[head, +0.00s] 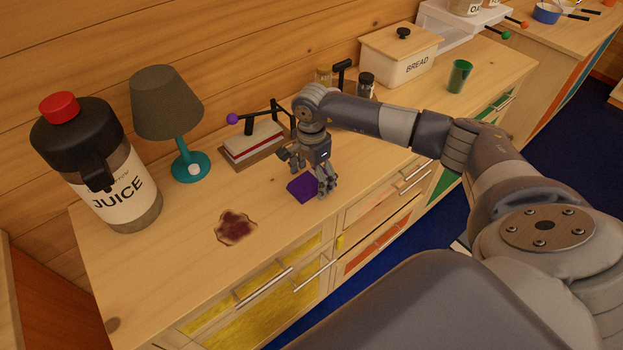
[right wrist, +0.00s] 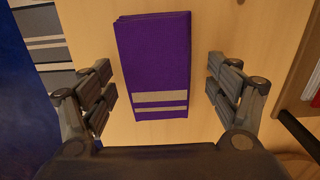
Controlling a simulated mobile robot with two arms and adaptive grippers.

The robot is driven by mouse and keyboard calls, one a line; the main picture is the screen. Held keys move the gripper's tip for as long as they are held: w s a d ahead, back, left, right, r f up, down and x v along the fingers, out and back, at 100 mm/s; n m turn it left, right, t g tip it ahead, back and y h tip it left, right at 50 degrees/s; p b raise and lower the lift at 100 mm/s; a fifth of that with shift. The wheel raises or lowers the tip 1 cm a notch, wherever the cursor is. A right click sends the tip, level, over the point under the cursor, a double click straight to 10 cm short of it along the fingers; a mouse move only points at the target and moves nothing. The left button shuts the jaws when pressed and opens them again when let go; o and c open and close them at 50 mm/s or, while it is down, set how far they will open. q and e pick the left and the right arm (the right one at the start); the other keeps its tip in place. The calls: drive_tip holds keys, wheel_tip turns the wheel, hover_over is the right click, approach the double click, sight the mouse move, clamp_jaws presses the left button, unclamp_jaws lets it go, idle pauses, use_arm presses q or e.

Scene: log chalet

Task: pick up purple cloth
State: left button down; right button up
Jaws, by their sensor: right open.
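The purple cloth (head: 302,188) lies folded flat on the wooden counter, near its front edge. In the right wrist view the cloth (right wrist: 155,60) shows two pale stripes near its lower end. My right gripper (head: 307,172) is above the cloth, fingers pointing down. In the right wrist view my right gripper (right wrist: 162,98) is open, with one finger on each side of the cloth and bare wood showing between cloth and fingers. My left gripper is not in view.
A dark red spill (head: 236,228) lies left of the cloth on the counter (head: 170,275). A teal lamp (head: 190,165), a juice jug (head: 110,185) and a slicer-like device (head: 252,145) stand behind. A bread box (head: 400,58) and green cup (head: 460,76) stand farther right.

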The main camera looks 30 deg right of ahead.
sight(311, 178)
drive_tip(key=shift+s, duration=0.1)
drive_tip(key=c, duration=0.9)
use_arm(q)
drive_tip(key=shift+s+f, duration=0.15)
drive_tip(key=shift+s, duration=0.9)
use_arm(e)
drive_tip(key=shift+o, duration=0.2)
drive_tip(key=shift+r+b, duration=0.35)
drive_tip(key=shift+r, duration=0.1)
wheel_tip(311, 178, up, 2)
drive_tip(key=shift+r+b, duration=0.25)
drive_tip(key=shift+b, duration=0.55)
drive_tip(key=s+a+b, duration=0.1)
drive_tip(key=s+a, duration=0.2)
drive_tip(key=s+a+r+b, duration=0.1)
drive_tip(key=s+a, duration=0.3)
drive_tip(key=s+a+b, duration=0.2)
drive_tip(key=s+a, duration=0.1)
drive_tip(key=shift+s+a+r, duration=0.25)
drive_tip(key=shift+s, duration=0.15)
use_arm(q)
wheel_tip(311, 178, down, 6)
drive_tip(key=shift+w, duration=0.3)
use_arm(e)
drive_tip(key=shift+s+a+r, duration=0.1)
drive_tip(key=shift+s+a, duration=0.2)
drive_tip(key=shift+s, duration=0.05)
